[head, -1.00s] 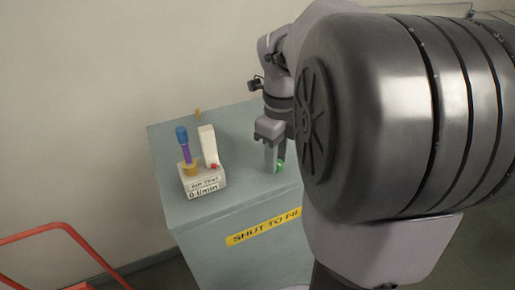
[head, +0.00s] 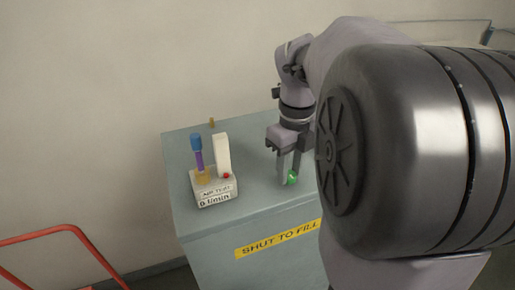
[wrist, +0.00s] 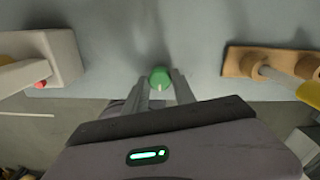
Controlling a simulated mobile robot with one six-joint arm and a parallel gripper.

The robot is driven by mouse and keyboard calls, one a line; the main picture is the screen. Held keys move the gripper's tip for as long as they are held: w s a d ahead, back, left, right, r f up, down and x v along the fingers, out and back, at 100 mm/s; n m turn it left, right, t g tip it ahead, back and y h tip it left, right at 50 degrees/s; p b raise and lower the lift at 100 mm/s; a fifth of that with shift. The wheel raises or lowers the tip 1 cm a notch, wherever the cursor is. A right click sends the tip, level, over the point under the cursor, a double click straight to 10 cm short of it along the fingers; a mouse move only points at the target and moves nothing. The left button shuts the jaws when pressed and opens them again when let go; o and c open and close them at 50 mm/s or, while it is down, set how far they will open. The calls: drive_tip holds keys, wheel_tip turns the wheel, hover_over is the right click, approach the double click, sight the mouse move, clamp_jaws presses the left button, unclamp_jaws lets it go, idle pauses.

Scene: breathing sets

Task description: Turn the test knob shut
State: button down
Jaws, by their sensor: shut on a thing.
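The green knob (head: 292,179) stands on the grey-green cabinet top, near its front edge. It also shows in the wrist view (wrist: 160,75), where a pale mark is on its near side. My gripper (head: 288,182) points down at it, with one finger on each side. In the wrist view my gripper (wrist: 160,82) is shut on the green knob. The white tester block (head: 215,190) sits left of it, with a sign reading 0 l/min, a red button (head: 226,175) and a blue and purple piece in a yellowish base.
A tan wooden rack (wrist: 240,62) with pegs lies right of the knob in the wrist view. A yellow label (head: 277,239) reading SHUT TO FILL is on the cabinet's (head: 205,250) front. A red rail (head: 75,232) stands at lower left. My arm hides the right side.

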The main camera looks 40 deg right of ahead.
drive_tip(key=c, duration=1)
unclamp_jaws()
drive_tip(key=shift+c, duration=0.2)
wheel_tip(320, 180, up, 17)
drive_tip(key=p, duration=0.6)
drive_tip(key=shift+r, duration=0.2)
